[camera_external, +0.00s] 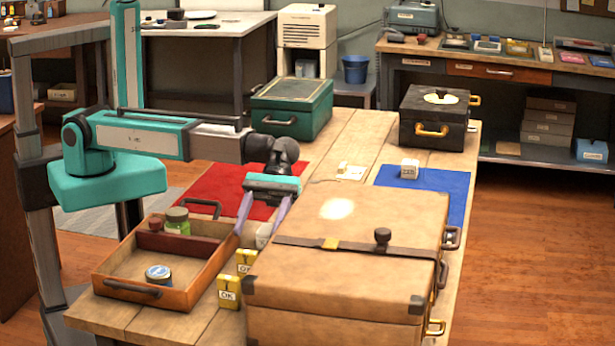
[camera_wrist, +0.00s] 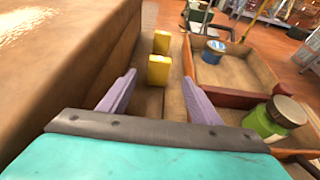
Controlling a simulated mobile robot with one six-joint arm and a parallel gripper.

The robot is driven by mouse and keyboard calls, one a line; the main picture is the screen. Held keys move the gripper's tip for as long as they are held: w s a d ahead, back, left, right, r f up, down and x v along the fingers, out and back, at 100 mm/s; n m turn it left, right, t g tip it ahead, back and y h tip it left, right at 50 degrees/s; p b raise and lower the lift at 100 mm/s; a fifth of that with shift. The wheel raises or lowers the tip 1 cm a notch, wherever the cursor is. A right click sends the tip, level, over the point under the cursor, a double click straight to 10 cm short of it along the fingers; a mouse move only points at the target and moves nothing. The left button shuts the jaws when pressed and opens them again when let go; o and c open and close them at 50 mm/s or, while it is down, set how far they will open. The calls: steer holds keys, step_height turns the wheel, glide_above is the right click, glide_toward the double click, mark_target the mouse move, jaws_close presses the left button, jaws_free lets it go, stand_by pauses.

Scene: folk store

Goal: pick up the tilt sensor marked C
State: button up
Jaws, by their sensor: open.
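Two yellow blocks stand on the bench in the gap between the big tan case and the wooden tray. The nearer-camera block (camera_external: 229,291) has a white label reading "OK"; the other block (camera_external: 246,260) has a partly hidden label. No letter C is readable, so I cannot tell which thing is the tilt sensor marked C. My gripper (camera_external: 254,234) is open, pointing down into this gap. In the wrist view one yellow block (camera_wrist: 158,72) shows between and beyond the fingertips, and the other block (camera_wrist: 161,42) stands farther off. A pale object (camera_external: 264,236) shows beside a finger.
The tan case (camera_external: 345,240) rises close on one side. A labelled white block (camera_external: 409,169) sits on the blue mat (camera_external: 445,185). A red mat (camera_external: 215,185) lies behind.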

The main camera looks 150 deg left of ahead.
mark_target(246, 261)
stand_by(0.3)
steer(key=shift+x, duration=4.35)
steer(key=shift+p+x, duration=0.4)
steer(key=shift+x, duration=2.15)
steer(key=shift+w+r, duration=0.1)
steer(key=shift+r, duration=0.05)
steer(key=c, duration=1.2)
steer(key=shift+r, duration=0.15)
step_height(246, 261, up, 18)
steer(key=shift+f, duration=0.15)
